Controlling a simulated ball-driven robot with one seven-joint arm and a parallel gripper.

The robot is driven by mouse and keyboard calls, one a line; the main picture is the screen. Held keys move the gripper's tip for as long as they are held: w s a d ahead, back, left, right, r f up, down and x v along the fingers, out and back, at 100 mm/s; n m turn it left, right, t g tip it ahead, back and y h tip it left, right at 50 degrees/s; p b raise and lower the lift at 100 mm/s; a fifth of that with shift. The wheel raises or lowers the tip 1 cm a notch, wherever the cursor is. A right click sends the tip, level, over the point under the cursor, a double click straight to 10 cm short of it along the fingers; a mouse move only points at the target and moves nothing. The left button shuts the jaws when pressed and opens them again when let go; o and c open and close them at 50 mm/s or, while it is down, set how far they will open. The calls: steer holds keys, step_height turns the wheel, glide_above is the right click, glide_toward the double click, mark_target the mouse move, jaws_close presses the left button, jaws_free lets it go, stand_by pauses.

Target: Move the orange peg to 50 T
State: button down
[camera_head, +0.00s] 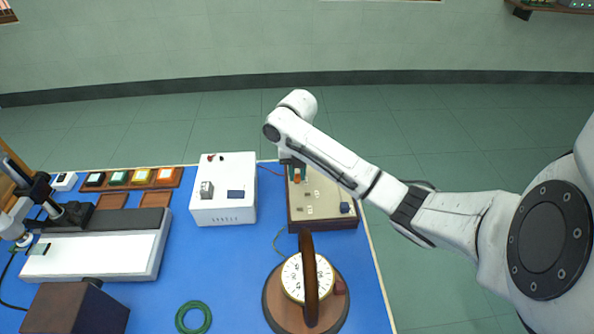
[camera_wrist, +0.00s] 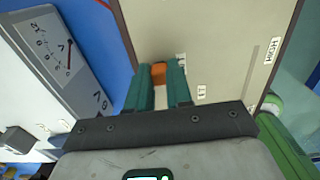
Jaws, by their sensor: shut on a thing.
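The orange peg (camera_wrist: 159,72) is between the green fingertips of my gripper (camera_wrist: 158,80) in the wrist view. My gripper is shut on it. In the head view the peg (camera_head: 297,178) shows as a small orange spot below my gripper (camera_head: 295,170), over the far left part of a beige panel (camera_head: 325,190) with a brown frame. The panel carries small white labels, too small to read in the head view. One at the right of the wrist view seems to read HIGH (camera_wrist: 273,49). Whether the peg's lower end sits in the panel is hidden.
A white box (camera_head: 238,207) with a dark display stands left of the panel. A blue block (camera_head: 345,208) is at the panel's right. A round dial with a brown handle (camera_head: 308,270) stands in front. A green ring (camera_head: 193,317) lies on the blue bench (camera_head: 225,265).

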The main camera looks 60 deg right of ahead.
steer(key=c, duration=0.9)
jaws_free()
steer(key=shift+c, duration=0.2)
step_height(320, 180, up, 11)
steer(key=p, duration=0.1)
steer(key=shift+f+p, duration=0.15)
steer(key=shift+p, duration=0.15)
